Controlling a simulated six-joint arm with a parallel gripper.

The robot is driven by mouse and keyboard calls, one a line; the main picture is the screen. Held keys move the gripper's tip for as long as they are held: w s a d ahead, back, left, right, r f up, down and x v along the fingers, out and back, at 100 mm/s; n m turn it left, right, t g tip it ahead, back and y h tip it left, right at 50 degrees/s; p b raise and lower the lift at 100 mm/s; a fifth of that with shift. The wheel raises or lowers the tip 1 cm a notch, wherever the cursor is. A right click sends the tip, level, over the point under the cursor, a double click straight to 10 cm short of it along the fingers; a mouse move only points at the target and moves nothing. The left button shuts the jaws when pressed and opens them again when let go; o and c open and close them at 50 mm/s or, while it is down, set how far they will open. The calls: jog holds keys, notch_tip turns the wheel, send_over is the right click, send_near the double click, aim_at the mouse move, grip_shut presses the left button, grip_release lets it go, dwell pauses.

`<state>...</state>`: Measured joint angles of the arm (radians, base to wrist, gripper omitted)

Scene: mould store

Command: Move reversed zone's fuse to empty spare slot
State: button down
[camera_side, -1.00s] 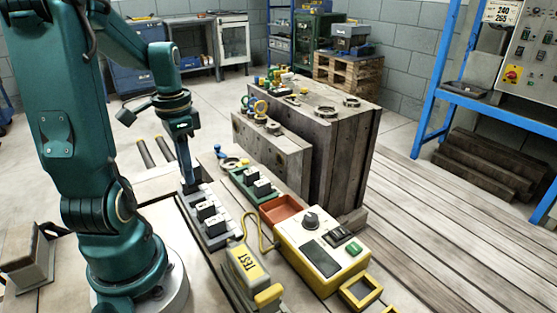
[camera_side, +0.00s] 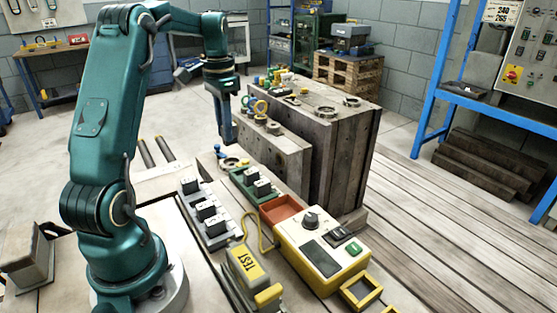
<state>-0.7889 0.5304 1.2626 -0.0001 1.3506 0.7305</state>
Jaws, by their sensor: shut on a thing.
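My gripper (camera_side: 228,138) points down above the far end of the green fuse block. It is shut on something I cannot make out. The grey fuse strip (camera_side: 218,243) lies below it to the left and carries black fuses with pale labels: a far one (camera_side: 190,185), a middle one (camera_side: 205,209) and a near one (camera_side: 215,226). The green block (camera_side: 236,176) carries two similar black fuses, one (camera_side: 251,174) behind the other (camera_side: 263,187). Which fuse belongs to the reversed zone cannot be told.
A yellow tester (camera_side: 322,258) with a dial stands at the right, beside a red-orange tray (camera_side: 283,210). A yellow TEST unit (camera_side: 246,266) stands in front. A tall wooden-sided mould (camera_side: 340,150) and a lower block (camera_side: 272,145) rise close to the right of my gripper.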

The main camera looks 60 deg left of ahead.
aim_at(235, 135)
jog(key=shift+w+d+f+m, duration=0.15)
jog(key=shift+w+f, duration=0.35)
jog(key=shift+f, duration=0.05)
jog(key=shift+w+d+f+m, duration=0.15)
jog(key=shift+w+f, duration=0.3)
jog(key=shift+f, duration=0.05)
jog(key=shift+d+f, duration=0.15)
jog(key=shift+f, duration=2.75)
jog(key=shift+f, duration=0.95)
jog(key=c, duration=0.7)
grip_release()
jog(key=shift+o, duration=0.2)
jog(key=shift+r, duration=0.1)
jog(key=shift+r, duration=3.65)
